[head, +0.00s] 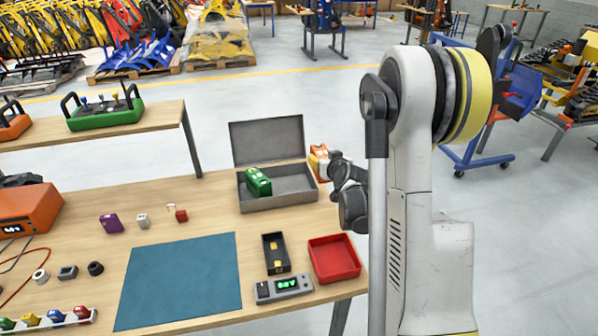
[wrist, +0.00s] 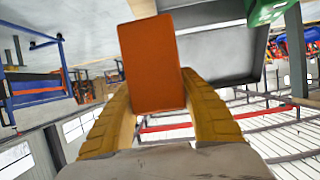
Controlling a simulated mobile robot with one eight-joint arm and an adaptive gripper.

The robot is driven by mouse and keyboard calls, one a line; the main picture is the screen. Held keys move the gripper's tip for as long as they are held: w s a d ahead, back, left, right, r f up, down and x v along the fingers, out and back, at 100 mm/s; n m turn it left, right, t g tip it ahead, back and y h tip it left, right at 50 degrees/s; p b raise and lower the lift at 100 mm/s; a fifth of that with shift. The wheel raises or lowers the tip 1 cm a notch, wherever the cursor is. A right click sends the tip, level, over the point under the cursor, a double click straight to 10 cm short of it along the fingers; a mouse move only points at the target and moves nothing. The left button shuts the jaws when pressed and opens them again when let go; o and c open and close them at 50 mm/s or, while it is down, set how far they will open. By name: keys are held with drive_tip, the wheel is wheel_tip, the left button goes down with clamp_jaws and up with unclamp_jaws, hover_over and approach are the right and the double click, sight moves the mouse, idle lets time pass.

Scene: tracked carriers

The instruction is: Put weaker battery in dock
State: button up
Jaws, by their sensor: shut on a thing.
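My gripper (wrist: 156,88) is shut on an orange battery (wrist: 150,60), its two yellow fingers on either side of it. In the head view the orange battery (head: 317,152) is just right of the open grey case (head: 283,203), partly hidden by my gripper. A green battery (head: 258,182) lies inside the case at its left; its edge shows in the wrist view (wrist: 264,9). A small black tray with yellow parts inside, seemingly the dock (head: 268,240), sits on the table. A meter (head: 283,288) with a lit green display lies in front; its reading is too small to be sure.
A red tray (head: 334,258) stands right of the black tray. A blue mat (head: 180,281) lies to the left, bare. Small purple, white and red items (head: 111,223) lie behind it. My arm hides the area beyond the table's right side.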

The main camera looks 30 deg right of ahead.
drive_tip(key=shift+w+a+f+b, duration=1.05)
drive_tip(key=shift+w+f, duration=0.35)
drive_tip(key=shift+f, duration=0.3)
drive_tip(key=shift+w+a+f+b, duration=0.8)
drive_tip(key=shift+w+a+f, duration=0.3)
drive_tip(key=shift+w+f, duration=0.5)
drive_tip(key=shift+w+a+f+b, duration=0.95)
drive_tip(key=shift+w+a+f, duration=0.2)
drive_tip(key=shift+f, duration=0.7)
drive_tip(key=shift+f, duration=0.1)
drive_tip(key=o, duration=1.2)
drive_tip(key=shift+f, duration=0.1)
drive_tip(key=shift+o, duration=0.8)
